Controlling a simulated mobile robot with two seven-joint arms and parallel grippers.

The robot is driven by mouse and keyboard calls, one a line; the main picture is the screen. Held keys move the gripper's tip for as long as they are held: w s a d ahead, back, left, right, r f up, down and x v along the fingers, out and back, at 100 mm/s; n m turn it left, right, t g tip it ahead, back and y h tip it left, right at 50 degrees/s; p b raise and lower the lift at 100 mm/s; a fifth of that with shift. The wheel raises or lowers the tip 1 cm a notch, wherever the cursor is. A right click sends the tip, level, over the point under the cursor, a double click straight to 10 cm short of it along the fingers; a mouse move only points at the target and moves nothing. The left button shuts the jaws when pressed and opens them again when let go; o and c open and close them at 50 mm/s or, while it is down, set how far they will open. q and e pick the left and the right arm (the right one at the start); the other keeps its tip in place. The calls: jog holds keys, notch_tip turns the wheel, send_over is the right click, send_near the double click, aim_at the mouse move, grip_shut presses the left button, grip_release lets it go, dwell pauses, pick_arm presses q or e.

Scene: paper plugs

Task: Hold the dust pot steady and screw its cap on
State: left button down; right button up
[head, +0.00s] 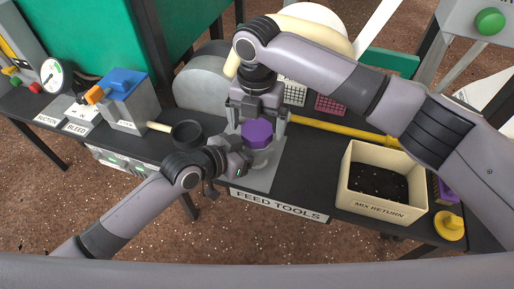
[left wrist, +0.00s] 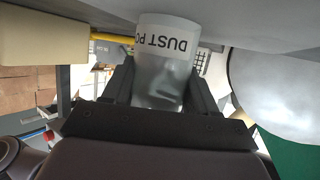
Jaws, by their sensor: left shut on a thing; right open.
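The dust pot (left wrist: 165,42) is a pale, translucent cylinder with dark lettering, between the fingers of my left gripper (left wrist: 160,88) in the left wrist view. In the head view the left gripper (head: 240,160) comes in from the left and is shut on the pot's side. The purple cap (head: 257,132) has a faceted rim and sits at the top of the pot. I cannot tell whether it is threaded on. My right gripper (head: 259,112) is open above, its fingers on either side around the cap. The right fingertips are partly hidden.
A cream "MIX RETURN" bin (head: 385,212) with dark contents stands at the right, a yellow knob (head: 449,226) beside it. A black round pan (head: 187,134) and a blue-topped grey box (head: 126,105) are on the left. A yellow bar (head: 345,131) lies behind.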

jog(key=shift+f, duration=0.75)
jog(key=c, duration=1.1)
jog(key=shift+o, duration=0.2)
jog(key=m, duration=1.3)
jog(key=o, duration=1.1)
jog(key=shift+r, duration=0.1)
